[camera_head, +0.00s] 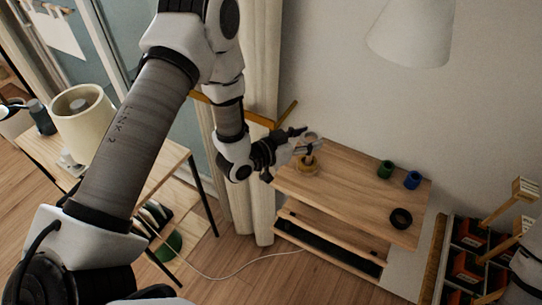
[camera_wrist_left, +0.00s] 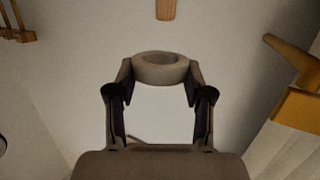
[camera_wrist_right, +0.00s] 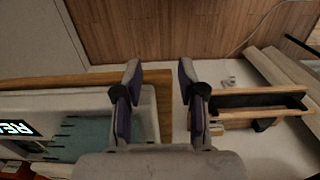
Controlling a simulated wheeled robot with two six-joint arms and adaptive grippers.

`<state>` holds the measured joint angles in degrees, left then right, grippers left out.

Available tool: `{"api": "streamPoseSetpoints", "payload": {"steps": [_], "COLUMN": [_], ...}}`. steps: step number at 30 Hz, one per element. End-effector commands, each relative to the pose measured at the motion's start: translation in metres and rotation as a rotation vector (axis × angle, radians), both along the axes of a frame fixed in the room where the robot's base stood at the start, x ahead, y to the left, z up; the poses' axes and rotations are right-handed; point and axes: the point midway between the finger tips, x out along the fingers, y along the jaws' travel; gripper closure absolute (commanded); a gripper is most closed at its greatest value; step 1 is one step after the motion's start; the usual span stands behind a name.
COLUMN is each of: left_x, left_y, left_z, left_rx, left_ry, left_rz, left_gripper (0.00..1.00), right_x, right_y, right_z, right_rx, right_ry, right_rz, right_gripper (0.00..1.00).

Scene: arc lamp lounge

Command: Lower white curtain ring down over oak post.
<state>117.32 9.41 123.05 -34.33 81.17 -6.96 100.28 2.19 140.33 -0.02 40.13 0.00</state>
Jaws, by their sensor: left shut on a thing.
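The white curtain ring (camera_head: 311,138) is held in the fingertips of my left gripper (camera_head: 303,146), above the left part of the wooden table. In the left wrist view the ring (camera_wrist_left: 160,70) sits between the two fingers, its opening showing as an ellipse. The oak post (camera_head: 308,160) stands on a round base on the table, just below the ring. My right gripper (camera_wrist_right: 160,88) is open and empty in the right wrist view.
On the wooden table (camera_head: 345,185) stand a green ring (camera_head: 385,169), a blue ring (camera_head: 412,180) and a black ring (camera_head: 400,218). A white lampshade (camera_head: 410,35) hangs above. A curtain (camera_head: 262,100) is close behind my left arm. A compartmented rack (camera_head: 470,250) stands at the right.

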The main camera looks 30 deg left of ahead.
Motion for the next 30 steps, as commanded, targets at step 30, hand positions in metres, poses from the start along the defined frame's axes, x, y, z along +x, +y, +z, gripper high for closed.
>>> {"api": "streamPoseSetpoints", "payload": {"steps": [30], "left_x": [0.012], "left_y": [-0.007], "left_z": [-0.046], "left_rx": [0.004], "left_ry": [0.001], "left_rz": [-0.006], "left_gripper": [0.67], "right_x": [-0.001], "right_y": [-0.001], "right_z": [-0.040], "right_rx": [0.000], "right_ry": [0.001], "right_rz": [-0.002], "right_gripper": [0.60]}}
